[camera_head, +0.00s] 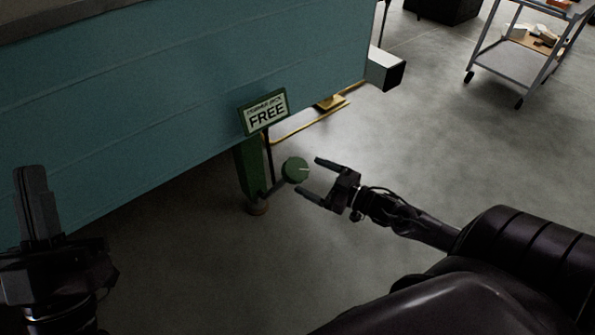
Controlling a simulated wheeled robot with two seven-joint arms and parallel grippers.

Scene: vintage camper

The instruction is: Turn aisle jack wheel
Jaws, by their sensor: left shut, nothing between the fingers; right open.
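The jack wheel (295,169) is a small green disc with a pale line on its face. It sits to the right of the green jack post (249,168), low by the camper's corner. A sign (264,112) above the post reads "FREE", with a smaller line over it. My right gripper (308,177) is open, its two fingers pointing left at the wheel, one tip above and one below it; I cannot tell if they touch it. My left gripper (36,168) is shut and empty at the far left, pointing up, away from the wheel.
The teal camper body (170,90) fills the upper left. A white box-ended beam (384,69) sticks out at its right corner. A yellow hose or cable (310,125) lies on the floor behind the jack. A wheeled cart (525,45) stands at the upper right. The grey floor between is clear.

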